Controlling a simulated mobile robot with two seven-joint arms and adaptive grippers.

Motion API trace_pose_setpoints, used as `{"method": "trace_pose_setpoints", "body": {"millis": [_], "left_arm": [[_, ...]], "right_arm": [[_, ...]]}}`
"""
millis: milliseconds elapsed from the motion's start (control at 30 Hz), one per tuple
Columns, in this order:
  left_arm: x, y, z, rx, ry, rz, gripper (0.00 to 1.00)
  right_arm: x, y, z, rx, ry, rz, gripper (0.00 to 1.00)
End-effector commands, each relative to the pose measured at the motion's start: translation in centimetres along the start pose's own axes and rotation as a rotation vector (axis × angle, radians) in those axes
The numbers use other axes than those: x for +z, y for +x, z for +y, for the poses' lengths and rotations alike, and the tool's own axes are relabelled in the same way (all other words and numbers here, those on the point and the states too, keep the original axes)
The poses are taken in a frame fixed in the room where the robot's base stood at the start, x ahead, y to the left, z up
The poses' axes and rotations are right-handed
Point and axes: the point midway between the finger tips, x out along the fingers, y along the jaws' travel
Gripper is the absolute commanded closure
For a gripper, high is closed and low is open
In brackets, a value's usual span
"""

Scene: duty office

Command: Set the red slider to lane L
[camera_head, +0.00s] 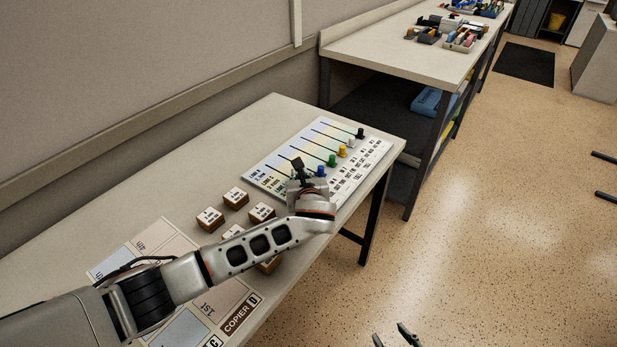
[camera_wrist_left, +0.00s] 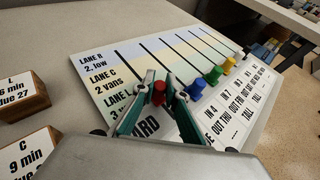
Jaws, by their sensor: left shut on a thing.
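The lane board (camera_head: 262,168) lies on the near table, with dark slots and a row of coloured sliders. The red slider (camera_wrist_left: 160,90) shows in the left wrist view between the green-edged fingertips of my left gripper (camera_wrist_left: 158,100), which is shut on it. It stands in the slot nearest the lane labels, around the edge between the lane L band and the YARD row; the fingers hide its exact lane. In the head view my left gripper (camera_head: 302,178) covers that part of the board. My right gripper (camera_head: 394,337) is at the bottom edge, fingertips apart and empty, over the floor.
Blue (camera_head: 321,172), green (camera_head: 332,160), yellow (camera_head: 342,151) and black (camera_head: 360,133) sliders stand close beyond the left gripper. Labelled wooden blocks (camera_head: 236,198) and a copier mat (camera_head: 157,237) lie to the left. A cluttered workbench (camera_head: 372,52) stands behind. The floor at right is mostly open.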

Motion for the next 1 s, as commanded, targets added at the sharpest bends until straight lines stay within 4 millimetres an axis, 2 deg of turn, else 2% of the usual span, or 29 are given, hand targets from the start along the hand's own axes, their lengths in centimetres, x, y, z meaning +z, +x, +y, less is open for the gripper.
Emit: {"method": "trace_pose_setpoints", "body": {"millis": [33,100,400,433,500,867,1000], "left_arm": [[0.6,0.5,0.8,0.005,0.001,-0.004,1.0],[0.7,1.0,1.3,0.004,0.002,-0.003,1.0],[0.5,1.2,1.5,0.002,0.003,-0.001,1.0],[0.5,1.2,1.5,0.002,0.003,-0.001,0.85],[0.5,1.2,1.5,0.002,0.003,-0.001,0.7],[0.5,1.1,1.4,0.0,0.002,-0.001,0.7],[0.5,0.1,1.3,-0.001,0.001,0.0,0.7]], "right_arm": [[-0.6,-0.3,0.1,0.001,0.0,0.003,0.6],[-0.8,-0.3,0.1,0.001,-0.001,0.005,0.6],[-1.0,-0.3,0.2,0.002,0.0,0.01,0.6],[-1.0,-0.3,0.2,0.002,0.0,0.01,0.6],[-1.1,-0.3,0.2,0.002,0.0,0.01,0.6],[-0.9,-0.4,0.3,0.003,-0.002,0.007,0.6],[-0.9,-0.3,0.2,0.003,-0.001,0.008,0.6]]}}
